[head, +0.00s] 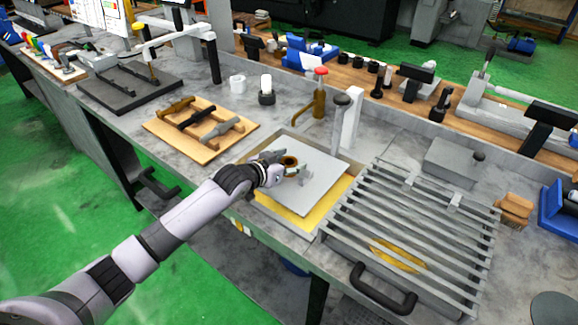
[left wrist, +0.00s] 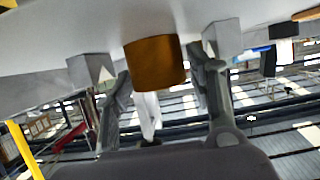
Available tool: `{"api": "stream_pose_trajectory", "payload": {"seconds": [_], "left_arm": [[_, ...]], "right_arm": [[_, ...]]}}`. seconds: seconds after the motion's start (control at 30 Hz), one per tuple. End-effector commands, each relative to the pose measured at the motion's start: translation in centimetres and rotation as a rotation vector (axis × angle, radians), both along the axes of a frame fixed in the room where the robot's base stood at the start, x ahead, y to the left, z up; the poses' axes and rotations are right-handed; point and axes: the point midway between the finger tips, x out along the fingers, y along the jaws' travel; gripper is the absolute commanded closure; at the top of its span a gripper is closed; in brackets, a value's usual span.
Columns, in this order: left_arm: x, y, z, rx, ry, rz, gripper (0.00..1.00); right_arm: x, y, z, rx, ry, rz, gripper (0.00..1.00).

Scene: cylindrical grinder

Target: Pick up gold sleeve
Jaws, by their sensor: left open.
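The gold sleeve (head: 289,161) stands on a light grey square plate (head: 318,190) in the head view; its dark open top faces up. In the left wrist view, which looks upside down, the sleeve (left wrist: 157,63) is a short gold-brown cylinder. My left gripper (head: 285,170) reaches over the plate at the sleeve. In the wrist view its two fingers (left wrist: 160,85) are spread, one on either side of the sleeve, with gaps visible. I cannot tell exactly how far the fingertips reach along the sleeve. My right gripper is not in view.
Small grey blocks (left wrist: 90,68) (left wrist: 222,35) flank the sleeve on the plate. A red-topped tap (head: 320,98) and a black-knobbed lever (head: 340,125) stand behind. A slatted metal rack (head: 420,225) lies to the right, and a wooden tool tray (head: 205,150) to the left.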

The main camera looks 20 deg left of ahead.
Motion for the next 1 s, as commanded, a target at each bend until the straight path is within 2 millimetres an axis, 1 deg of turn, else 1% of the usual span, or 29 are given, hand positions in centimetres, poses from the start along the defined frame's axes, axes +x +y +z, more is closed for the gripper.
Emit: {"api": "stream_pose_trajectory", "payload": {"seconds": [0.03, 0.07, 0.47, 0.77, 1.0], "left_arm": [[-0.01, 0.02, -0.01, 0.0, 0.0, 0.0, 0.51], [-0.02, 0.02, -0.01, 0.0, 0.0, 0.0, 0.53], [-0.04, 0.05, -0.02, 0.001, 0.001, 0.001, 0.79], [-0.05, 0.06, -0.03, 0.001, 0.001, 0.001, 0.99], [0.01, 0.05, 0.17, -0.001, -0.003, 0.001, 1.0]], "right_arm": [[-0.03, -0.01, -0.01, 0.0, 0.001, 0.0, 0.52], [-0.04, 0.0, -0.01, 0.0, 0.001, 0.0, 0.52], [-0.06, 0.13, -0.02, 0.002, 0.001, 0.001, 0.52], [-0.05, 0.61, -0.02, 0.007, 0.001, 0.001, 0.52], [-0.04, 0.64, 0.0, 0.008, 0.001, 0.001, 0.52]]}}
